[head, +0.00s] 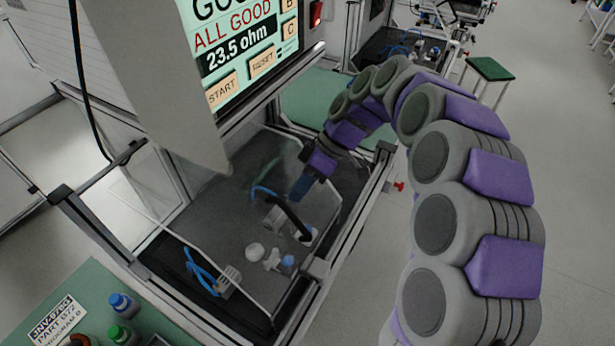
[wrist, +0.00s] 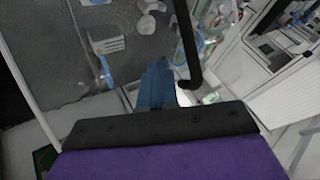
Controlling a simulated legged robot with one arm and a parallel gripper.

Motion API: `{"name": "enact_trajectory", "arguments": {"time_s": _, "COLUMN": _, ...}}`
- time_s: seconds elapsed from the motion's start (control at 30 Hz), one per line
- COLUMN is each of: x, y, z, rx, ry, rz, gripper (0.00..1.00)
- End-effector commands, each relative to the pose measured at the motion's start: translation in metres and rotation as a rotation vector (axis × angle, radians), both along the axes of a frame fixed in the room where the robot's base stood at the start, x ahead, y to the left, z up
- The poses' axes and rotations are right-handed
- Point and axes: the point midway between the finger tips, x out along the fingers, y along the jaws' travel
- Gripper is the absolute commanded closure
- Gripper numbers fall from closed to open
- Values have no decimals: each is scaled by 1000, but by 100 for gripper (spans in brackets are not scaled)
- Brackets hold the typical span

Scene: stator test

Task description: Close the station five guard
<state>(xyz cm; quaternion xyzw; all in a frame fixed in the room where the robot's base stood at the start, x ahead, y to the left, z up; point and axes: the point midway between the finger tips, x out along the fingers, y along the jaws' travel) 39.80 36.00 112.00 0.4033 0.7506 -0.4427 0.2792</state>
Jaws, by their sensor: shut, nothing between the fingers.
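The station guard (head: 205,248) looks like a clear panel with thin pale edge rods, over a dark station bed. A bent black bar (head: 292,215), which looks like its handle, stands out near its right side. The bar also shows in the wrist view (wrist: 186,42). How far the guard is open is hard to tell. My gripper (head: 300,188) has blue fingers, shut and empty, just above and beside the bar. In the wrist view the blue fingers (wrist: 157,82) are together, just left of the bar. Whether they touch it cannot be told.
A screen (head: 235,50) reading "ALL GOOD" and "23.5 ohm" hangs above the bed. White fittings (head: 255,251) and blue cables (head: 200,270) lie in the station. A green bench (head: 75,300) with bottles (head: 122,304) is at lower left. A green-topped stool (head: 489,68) stands on open floor at right.

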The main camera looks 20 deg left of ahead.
Motion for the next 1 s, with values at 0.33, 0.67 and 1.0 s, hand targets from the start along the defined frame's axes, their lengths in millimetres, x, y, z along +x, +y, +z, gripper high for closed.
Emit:
{"name": "enact_trajectory", "arguments": {"time_s": 0.33, "x": -18, "y": -1, "z": 2, "rx": 0, "ry": -1, "rz": 0, "gripper": 100}}
{"name": "enact_trajectory", "arguments": {"time_s": 0.67, "x": -18, "y": -1, "z": 3, "rx": 0, "ry": -1, "rz": -1, "gripper": 100}}
{"name": "enact_trajectory", "arguments": {"time_s": 1.0, "x": -49, "y": 1, "z": 4, "rx": 1, "ry": 0, "rz": 4, "gripper": 100}}
